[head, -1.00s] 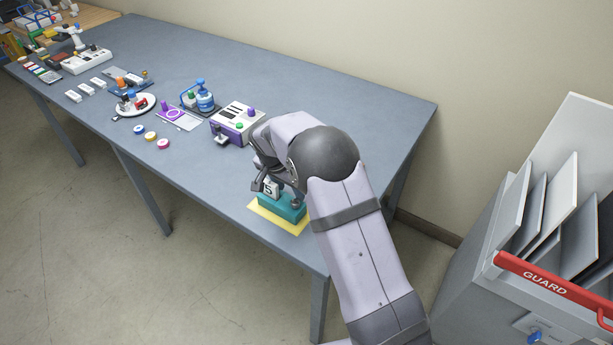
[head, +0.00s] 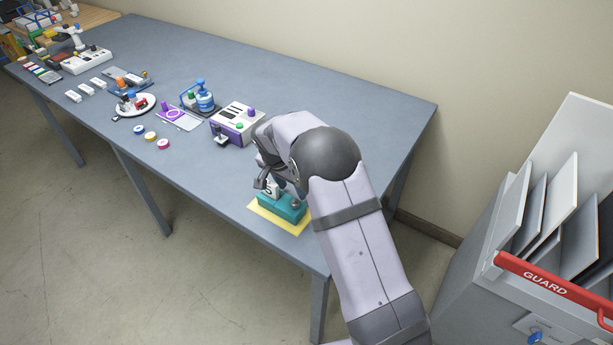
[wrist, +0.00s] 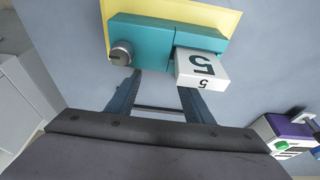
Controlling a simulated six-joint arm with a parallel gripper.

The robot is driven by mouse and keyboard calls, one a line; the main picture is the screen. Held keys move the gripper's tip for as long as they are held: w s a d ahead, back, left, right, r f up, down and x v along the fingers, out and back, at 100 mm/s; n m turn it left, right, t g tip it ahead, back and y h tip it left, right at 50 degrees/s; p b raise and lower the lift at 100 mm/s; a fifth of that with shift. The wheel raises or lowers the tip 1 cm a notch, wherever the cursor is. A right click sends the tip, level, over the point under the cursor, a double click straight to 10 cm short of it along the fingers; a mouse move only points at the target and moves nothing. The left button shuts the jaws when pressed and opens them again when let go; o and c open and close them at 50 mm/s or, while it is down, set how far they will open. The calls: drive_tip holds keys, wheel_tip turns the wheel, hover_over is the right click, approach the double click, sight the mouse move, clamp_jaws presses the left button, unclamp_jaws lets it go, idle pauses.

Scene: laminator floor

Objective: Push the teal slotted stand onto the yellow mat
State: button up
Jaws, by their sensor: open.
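The teal slotted stand (head: 283,208) sits on the yellow mat (head: 267,215) near the table's front right corner. In the wrist view the stand (wrist: 152,42) has a silver knob at its left end and a white block marked 5 (wrist: 201,68) in it. Yellow mat (wrist: 205,14) shows along the stand's far side. The stand hides the mat's near edge, so I cannot tell whether it overhangs there. My gripper (wrist: 158,80) is open and empty on the stand's near side, its fingers close to the teal wall. Whether they touch is unclear.
A purple and white device (head: 236,124) stands left of my arm; part of it shows in the wrist view (wrist: 285,135). Small coloured discs (head: 151,135) and a white plate (head: 135,105) lie farther left. A grey cabinet with a red guard bar (head: 545,275) stands right of the table.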

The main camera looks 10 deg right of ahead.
drive_tip(key=shift+r, duration=0.1)
wheel_tip(320, 180, up, 7)
drive_tip(key=p, duration=0.4)
idle(0.5)
wheel_tip(320, 180, up, 5)
drive_tip(key=p, duration=0.3)
idle(0.4)
idle(0.3)
drive_tip(key=s+d+n, duration=0.2)
drive_tip(key=s+n, duration=0.1)
drive_tip(key=s, duration=0.8)
drive_tip(key=s+d+n+g+y, duration=0.1)
drive_tip(key=s+d+n, duration=0.1)
drive_tip(key=s, duration=0.8)
drive_tip(key=s+d+n+g+y, duration=0.1)
drive_tip(key=s+n, duration=0.3)
drive_tip(key=s, duration=0.7)
drive_tip(key=shift+s+d+r, duration=0.3)
drive_tip(key=shift+d+r, duration=0.15)
